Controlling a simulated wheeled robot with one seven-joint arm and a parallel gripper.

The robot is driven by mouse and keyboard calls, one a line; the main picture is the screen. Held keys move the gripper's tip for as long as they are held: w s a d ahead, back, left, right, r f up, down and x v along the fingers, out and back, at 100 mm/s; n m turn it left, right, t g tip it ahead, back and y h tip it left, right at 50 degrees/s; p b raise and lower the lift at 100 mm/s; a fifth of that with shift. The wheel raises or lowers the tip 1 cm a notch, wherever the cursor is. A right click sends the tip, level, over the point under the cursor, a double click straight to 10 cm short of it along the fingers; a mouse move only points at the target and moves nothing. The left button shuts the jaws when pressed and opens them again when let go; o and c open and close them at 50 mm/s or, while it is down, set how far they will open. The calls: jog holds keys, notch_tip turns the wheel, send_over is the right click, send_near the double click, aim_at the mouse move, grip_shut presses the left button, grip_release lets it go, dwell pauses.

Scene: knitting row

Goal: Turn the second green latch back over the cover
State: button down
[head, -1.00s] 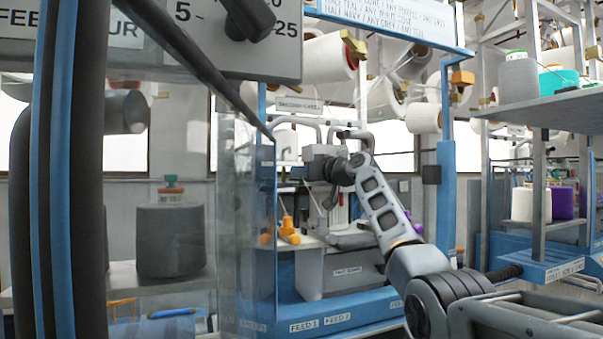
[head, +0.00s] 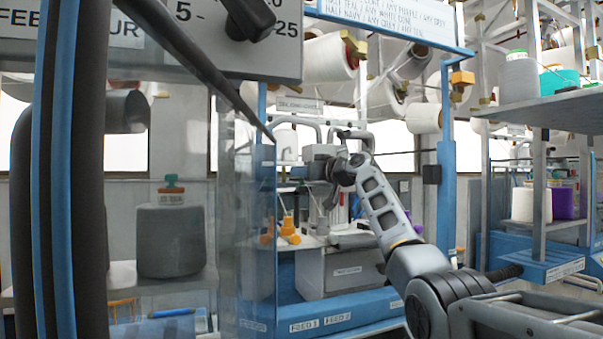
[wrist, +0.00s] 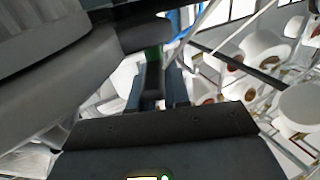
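In the wrist view my gripper (wrist: 155,85) points up the picture, its two dark fingers apart. A dark bar with a dull green patch (wrist: 153,53) shows between or just beyond the fingers; it may be a green latch, but the view is too dark to be sure. I cannot tell whether the fingers touch it. I cannot make out the cover or separate latches in the head view.
Orange pieces (head: 287,230) sit left of and below my gripper. A blue machine frame (head: 446,190) stands right of my arm. A clear panel (head: 245,215) and dark pipes (head: 60,170) are at left. A grey cone (head: 172,240) stands on a shelf at left.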

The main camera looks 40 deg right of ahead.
jog(key=c, duration=0.9)
grip_release()
jog(key=shift+s, duration=0.1)
jog(key=shift+s+d+b, duration=0.2)
jog(key=shift+s+b, duration=0.2)
jog(key=shift+s, duration=0.85)
jog(key=shift+s+d+b, duration=0.15)
jog(key=shift+s+b, duration=0.25)
jog(key=shift+s, duration=0.9)
jog(key=shift+s+d+b, duration=0.2)
jog(key=shift+s+b, duration=0.2)
jog(key=shift+s, duration=0.85)
jog(key=shift+c, duration=0.2)
